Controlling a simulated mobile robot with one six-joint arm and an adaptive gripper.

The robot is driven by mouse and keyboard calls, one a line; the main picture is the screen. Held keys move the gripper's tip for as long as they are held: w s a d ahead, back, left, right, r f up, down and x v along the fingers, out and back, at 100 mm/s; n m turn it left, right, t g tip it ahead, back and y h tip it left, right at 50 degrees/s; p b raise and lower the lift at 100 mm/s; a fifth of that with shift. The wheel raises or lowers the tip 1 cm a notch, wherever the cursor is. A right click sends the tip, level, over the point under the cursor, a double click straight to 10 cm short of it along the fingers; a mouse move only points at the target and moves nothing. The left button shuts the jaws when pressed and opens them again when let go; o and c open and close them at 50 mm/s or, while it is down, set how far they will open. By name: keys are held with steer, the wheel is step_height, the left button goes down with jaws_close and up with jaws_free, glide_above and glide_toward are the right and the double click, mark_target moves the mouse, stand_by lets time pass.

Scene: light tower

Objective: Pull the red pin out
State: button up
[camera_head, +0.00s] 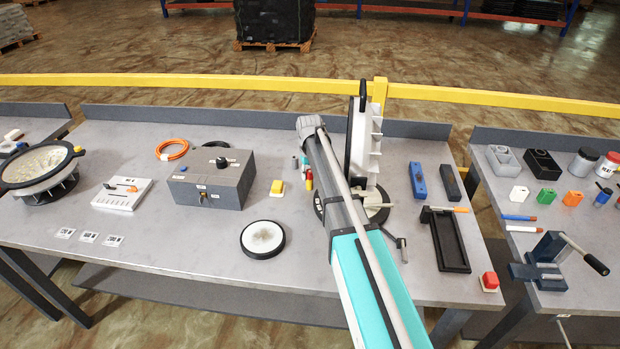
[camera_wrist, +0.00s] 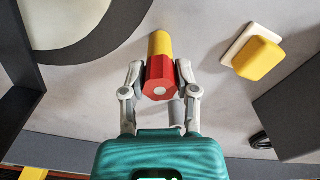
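A red part with a hexagonal end (camera_wrist: 160,81) and a yellow section (camera_wrist: 159,43) behind it shows in the wrist view. The fingers of my gripper (camera_wrist: 160,72) lie on both sides of it, very close to its red end. I cannot tell whether they press on it. In the head view a small red and yellow piece (camera_head: 309,180) stands on the table, just left of my arm. No other red pin can be clearly made out.
A grey box (camera_head: 213,178) and a yellow block (camera_head: 277,188) stand to the left. A round dish (camera_head: 262,238) lies in front. A tall white and black wheel-like piece (camera_head: 362,140) stands close on the right. The table's front left area is mostly clear.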

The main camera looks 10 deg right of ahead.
mark_target(310, 171)
jaws_close()
steer(key=shift+r+p, duration=0.5)
steer(key=shift+p, duration=0.05)
stand_by(0.5)
steer(key=shift+r+p, duration=3.45)
steer(key=shift+r, duration=0.05)
